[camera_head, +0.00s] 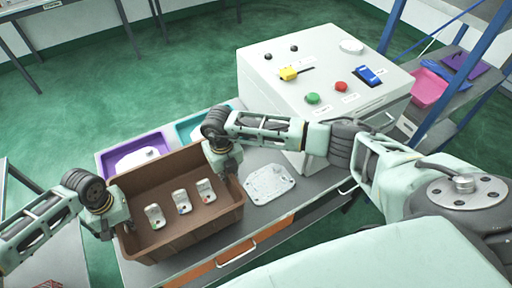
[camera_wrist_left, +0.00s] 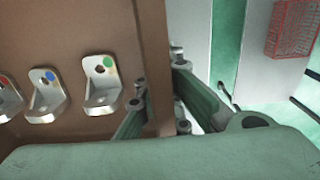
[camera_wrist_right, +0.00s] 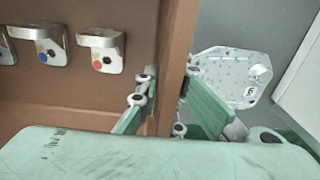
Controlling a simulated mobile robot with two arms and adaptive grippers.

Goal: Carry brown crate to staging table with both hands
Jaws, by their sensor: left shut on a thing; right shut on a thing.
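The brown crate (camera_head: 180,238) is on or just above the grey workbench; I cannot tell whether it touches. Three metal brackets (camera_head: 181,201) with coloured dots stand in it. My left gripper (camera_head: 122,226) is shut on the crate's left wall, which passes between its fingers in the left wrist view (camera_wrist_left: 160,105). My right gripper (camera_head: 225,165) is shut on the opposite wall, as the right wrist view (camera_wrist_right: 168,105) shows. The crate looks roughly level. No table is marked as the staging table; a grey table edge (camera_head: 62,262) shows at the lower left.
A purple tray (camera_head: 108,161) and a teal tray (camera_head: 187,127) lie behind the crate. A flat metal plate (camera_head: 268,185) lies right of it. A white control box (camera_head: 322,80) stands farther right. A red basket (camera_wrist_left: 292,30) shows in the left wrist view. Green floor is open behind.

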